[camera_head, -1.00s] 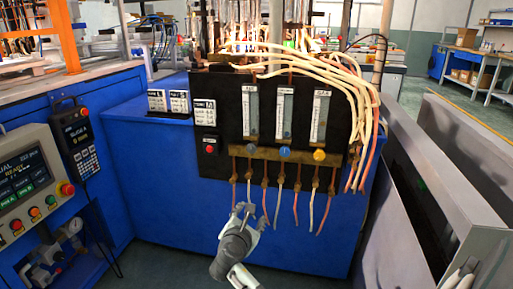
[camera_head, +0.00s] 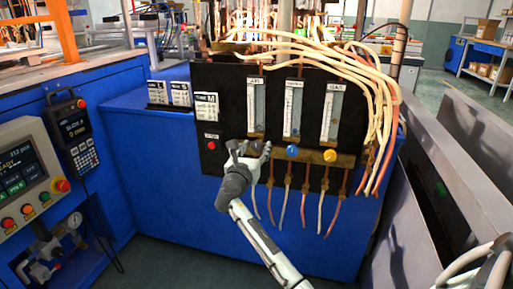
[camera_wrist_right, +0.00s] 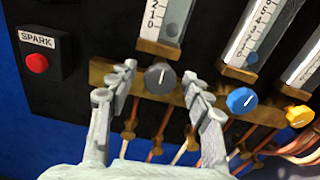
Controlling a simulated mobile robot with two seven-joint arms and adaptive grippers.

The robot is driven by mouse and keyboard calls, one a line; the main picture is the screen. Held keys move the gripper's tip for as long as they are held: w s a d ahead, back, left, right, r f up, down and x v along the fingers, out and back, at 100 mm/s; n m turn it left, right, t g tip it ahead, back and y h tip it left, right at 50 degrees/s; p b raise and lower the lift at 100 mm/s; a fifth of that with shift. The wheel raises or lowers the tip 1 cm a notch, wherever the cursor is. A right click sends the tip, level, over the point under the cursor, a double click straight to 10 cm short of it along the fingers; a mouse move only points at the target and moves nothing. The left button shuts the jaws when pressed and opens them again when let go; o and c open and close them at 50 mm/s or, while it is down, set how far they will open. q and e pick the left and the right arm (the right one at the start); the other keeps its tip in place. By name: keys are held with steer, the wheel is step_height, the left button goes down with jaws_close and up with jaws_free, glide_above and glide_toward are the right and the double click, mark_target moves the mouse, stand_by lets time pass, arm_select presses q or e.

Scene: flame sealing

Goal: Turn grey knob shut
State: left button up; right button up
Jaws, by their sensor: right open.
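The grey knob (camera_wrist_right: 159,76) sits on the brass bar below the leftmost flow meter, with a white pointer line that stands nearly upright in the right wrist view. My right gripper (camera_wrist_right: 160,95) is open, with one finger on each side of the knob and gaps visible between them. In the head view my right gripper (camera_head: 248,150) is in front of the grey knob and hides it. The blue knob (camera_wrist_right: 241,100) is just right of the right finger. The yellow knob (camera_wrist_right: 300,116) is farther right. My left gripper is not in view.
A red SPARK button (camera_wrist_right: 37,63) is on the black panel to the left. Flow meter tubes (camera_head: 293,108) stand above the knobs. Copper and white hoses (camera_head: 304,205) hang below the brass bar (camera_head: 352,160). A control panel (camera_head: 28,180) is at the far left.

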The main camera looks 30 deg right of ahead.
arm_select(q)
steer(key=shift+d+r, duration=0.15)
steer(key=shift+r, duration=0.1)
arm_select(e)
steer(key=shift+w+d, duration=0.25)
steer(key=shift+d, duration=0.15)
steer(key=shift+c, duration=0.6)
steer(key=c, duration=1)
steer(key=shift+r+p, duration=0.1)
steer(key=shift+p, duration=0.2)
steer(key=shift+m, duration=0.4)
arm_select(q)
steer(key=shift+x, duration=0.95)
arm_select(e)
steer(key=o, duration=1.1)
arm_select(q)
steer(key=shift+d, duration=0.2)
arm_select(e)
steer(key=shift+a, duration=0.1)
